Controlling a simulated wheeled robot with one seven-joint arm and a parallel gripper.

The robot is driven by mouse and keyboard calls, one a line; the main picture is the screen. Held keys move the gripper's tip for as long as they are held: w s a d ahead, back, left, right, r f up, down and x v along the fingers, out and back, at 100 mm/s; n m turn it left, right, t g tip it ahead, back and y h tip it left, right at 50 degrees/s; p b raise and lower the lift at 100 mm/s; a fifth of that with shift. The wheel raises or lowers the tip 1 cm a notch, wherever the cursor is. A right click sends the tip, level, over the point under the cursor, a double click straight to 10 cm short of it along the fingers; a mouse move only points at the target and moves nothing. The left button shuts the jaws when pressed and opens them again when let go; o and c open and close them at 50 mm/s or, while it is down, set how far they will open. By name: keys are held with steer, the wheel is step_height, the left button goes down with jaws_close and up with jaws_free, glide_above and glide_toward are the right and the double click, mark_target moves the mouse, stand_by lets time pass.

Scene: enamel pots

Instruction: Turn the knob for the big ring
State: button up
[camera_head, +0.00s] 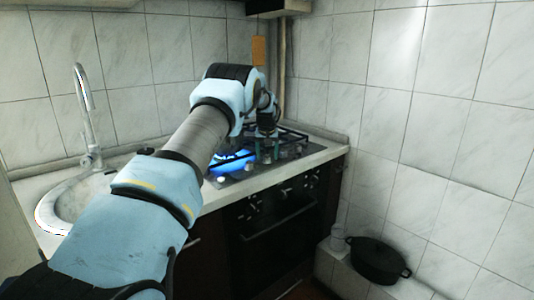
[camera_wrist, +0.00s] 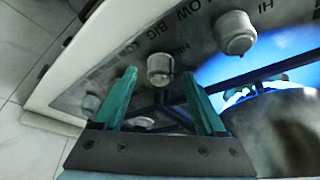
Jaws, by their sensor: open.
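In the wrist view a round metal knob (camera_wrist: 159,68) on the hob's front strip has the word BIG printed beside it, between LOW and HI. My gripper (camera_wrist: 158,74) is open, and its two green fingers appear on either side of this knob. I cannot tell whether they touch it. In the head view my gripper (camera_head: 266,146) is over the front right part of the hob (camera_head: 240,174). A blue flame (camera_head: 232,160) burns to its left. The flame's glow (camera_wrist: 290,45) also shows in the wrist view. Which ring is the big one is unclear.
A dark rounded metal thing (camera_wrist: 280,125) is close at the right. A black pot (camera_head: 378,260) stands on a low tiled ledge. A sink (camera_head: 62,212) is left of my arm.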

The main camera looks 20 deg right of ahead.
steer(key=shift+w+f, duration=0.1)
steer(key=shift+f, duration=0.15)
jaws_close()
stand_by(0.5)
